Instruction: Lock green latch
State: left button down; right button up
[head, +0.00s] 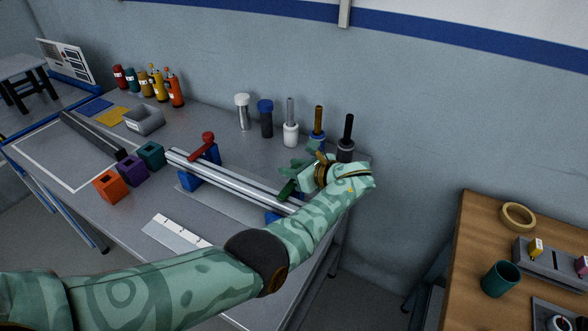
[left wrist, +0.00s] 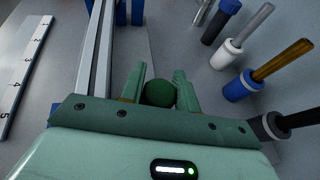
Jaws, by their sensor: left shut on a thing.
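The green latch (head: 287,190) is at the right end of the silver rails (head: 230,180). In the head view my left gripper (head: 300,172) covers part of it. In the left wrist view the latch's round dark green knob (left wrist: 158,93) sits between the two fingers of my left gripper, which is shut on it. The rest of the latch is hidden below the knob and behind the gripper. A red latch (head: 202,148) with a round knob stands at the rails' other end, its handle tilted over the rails. My right gripper is not in view.
Several upright cylinders, such as a white-based one (head: 291,134), stand behind the rails, close to my left gripper. Orange (head: 109,187), purple (head: 132,171) and teal (head: 151,155) blocks are at the left. A ruler (head: 175,233) lies in front. A wooden table (head: 470,235) is at the right.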

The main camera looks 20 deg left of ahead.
pick_arm(q)
jog(key=c, duration=1)
grip_release()
jog(key=shift+c, duration=0.2)
jog(key=p+v, duration=0.1)
jog(key=v, duration=1.5)
jog(key=shift+d, duration=0.2)
